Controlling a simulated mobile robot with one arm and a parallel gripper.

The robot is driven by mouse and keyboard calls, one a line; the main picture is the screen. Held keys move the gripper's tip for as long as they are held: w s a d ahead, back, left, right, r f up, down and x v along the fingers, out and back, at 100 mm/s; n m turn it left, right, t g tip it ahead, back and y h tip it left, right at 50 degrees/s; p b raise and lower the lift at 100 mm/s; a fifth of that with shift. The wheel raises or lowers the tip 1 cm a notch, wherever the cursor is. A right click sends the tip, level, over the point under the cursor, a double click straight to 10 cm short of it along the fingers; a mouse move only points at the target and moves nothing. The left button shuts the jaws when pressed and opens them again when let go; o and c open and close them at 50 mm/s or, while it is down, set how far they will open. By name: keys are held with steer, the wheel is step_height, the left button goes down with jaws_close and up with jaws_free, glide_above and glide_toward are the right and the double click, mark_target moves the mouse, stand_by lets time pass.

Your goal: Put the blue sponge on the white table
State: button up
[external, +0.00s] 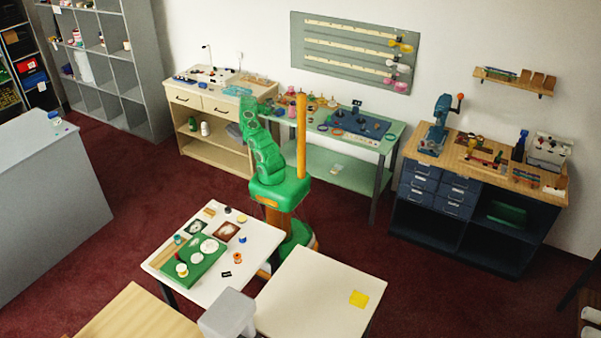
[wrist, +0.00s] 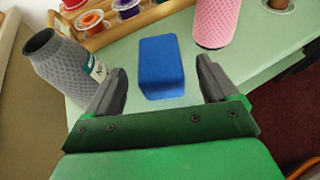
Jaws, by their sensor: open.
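The blue sponge (wrist: 162,66) is a plain upright-looking block on a mint-green surface in the wrist view. My gripper (wrist: 163,74) is open, with one dark finger on each side of the sponge and a gap to both. In the external view my green arm reaches toward the back work tables; my fingers and the sponge cannot be made out there.
A grey textured cone (wrist: 70,68) stands left of the sponge and a pink cone (wrist: 214,20) behind right. A wooden rack (wrist: 160,13) with coloured spools lies behind. The mint table (external: 395,133) holds many items. The cream-white table is mostly bare. A grey bin (external: 228,312) stands in front.

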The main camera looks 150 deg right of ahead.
steer(key=v, duration=0.7)
steer(key=shift+w+d, duration=0.15)
steer(key=shift+w, duration=0.05)
steer(key=shift+r, duration=0.15)
